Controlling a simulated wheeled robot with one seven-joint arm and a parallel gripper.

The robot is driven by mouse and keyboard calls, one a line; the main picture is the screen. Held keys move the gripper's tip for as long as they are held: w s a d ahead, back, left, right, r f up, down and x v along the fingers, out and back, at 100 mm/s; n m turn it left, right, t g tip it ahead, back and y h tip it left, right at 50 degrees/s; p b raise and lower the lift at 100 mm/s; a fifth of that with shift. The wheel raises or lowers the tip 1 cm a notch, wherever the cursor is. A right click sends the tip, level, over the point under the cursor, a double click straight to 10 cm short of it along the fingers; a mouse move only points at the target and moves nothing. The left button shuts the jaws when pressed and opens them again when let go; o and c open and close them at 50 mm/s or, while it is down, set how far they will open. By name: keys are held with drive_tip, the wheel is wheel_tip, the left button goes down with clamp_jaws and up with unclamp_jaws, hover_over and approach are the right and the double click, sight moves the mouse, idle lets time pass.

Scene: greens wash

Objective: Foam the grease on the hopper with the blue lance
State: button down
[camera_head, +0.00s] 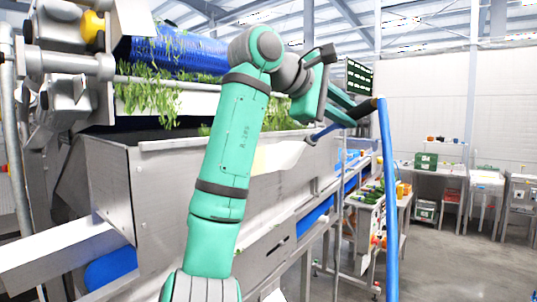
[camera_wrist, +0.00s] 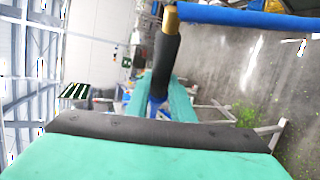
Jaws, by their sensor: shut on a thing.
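My gripper (camera_head: 354,106) is shut on the dark handle of the blue lance (camera_head: 326,132), in front of the hopper's long side. In the wrist view, the lance's black handle (camera_wrist: 165,62) stands between my teal fingers (camera_wrist: 160,100). A blue hose (camera_head: 388,200) hangs from the handle's right end. The lance tip points left and down at the steel hopper (camera_head: 165,190). A pale white fan (camera_head: 284,157) widens from the tip toward the hopper wall, like spray. A yellowish patch (camera_head: 260,161), perhaps the grease, shows at its left end, partly hidden by my arm.
Leafy greens (camera_head: 150,97) hang over the belt above the hopper. A steel chute (camera_head: 60,250) juts out at lower left. A stand with crates (camera_head: 372,192) is right of the hopper, and tables line the back wall. The floor (camera_head: 450,265) at right is clear.

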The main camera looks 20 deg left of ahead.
drive_tip(key=shift+w+d, duration=0.25)
drive_tip(key=shift+w, duration=0.5)
drive_tip(key=shift+w+d, duration=0.25)
drive_tip(key=shift+w, duration=0.5)
drive_tip(key=shift+w+d, duration=0.25)
drive_tip(key=shift+w, duration=0.5)
drive_tip(key=c, duration=2.2)
unclamp_jaws()
